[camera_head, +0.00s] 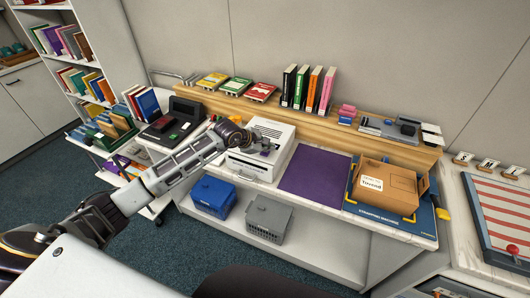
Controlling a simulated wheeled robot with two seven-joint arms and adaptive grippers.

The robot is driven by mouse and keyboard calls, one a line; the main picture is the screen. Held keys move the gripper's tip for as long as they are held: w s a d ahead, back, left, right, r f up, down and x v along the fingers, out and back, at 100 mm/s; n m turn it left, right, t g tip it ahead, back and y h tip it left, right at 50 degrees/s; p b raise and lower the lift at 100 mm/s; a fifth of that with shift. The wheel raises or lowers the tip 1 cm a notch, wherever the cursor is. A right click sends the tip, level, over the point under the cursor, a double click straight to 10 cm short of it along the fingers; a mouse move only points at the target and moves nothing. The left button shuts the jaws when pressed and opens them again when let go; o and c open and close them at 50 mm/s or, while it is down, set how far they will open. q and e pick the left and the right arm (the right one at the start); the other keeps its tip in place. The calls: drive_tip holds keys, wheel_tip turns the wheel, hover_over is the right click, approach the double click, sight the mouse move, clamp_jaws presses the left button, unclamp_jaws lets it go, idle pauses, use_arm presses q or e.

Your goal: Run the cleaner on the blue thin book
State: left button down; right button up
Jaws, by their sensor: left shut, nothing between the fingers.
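A white box-shaped machine (243,168), which looks like the cleaner, stands on the counter left of the purple mat. My left gripper (266,148) is shut and empty, over the front upper part of this machine. I cannot tell whether its fingertips touch it. The gripper and forearm hide part of the machine. A blue book (148,103) stands among other books on the cart at the left; I cannot tell whether it is the blue thin book. No book shows clearly at the machine. My right gripper is not in view.
The purple mat (315,172) is bare. A cardboard box (385,190) sits to its right. Black, green, orange and pink books (308,89) stand on the wooden ledge (350,137). Blue (213,196) and grey (268,219) crates are on the lower shelf.

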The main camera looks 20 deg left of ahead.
sight(267, 153)
use_arm(q)
drive_tip(key=shift+f, duration=0.15)
idle(0.6)
drive_tip(key=shift+r, duration=0.85)
drive_tip(key=shift+r, duration=0.15)
drive_tip(key=shift+r+p, duration=1.15)
drive_tip(key=shift+r, duration=1.25)
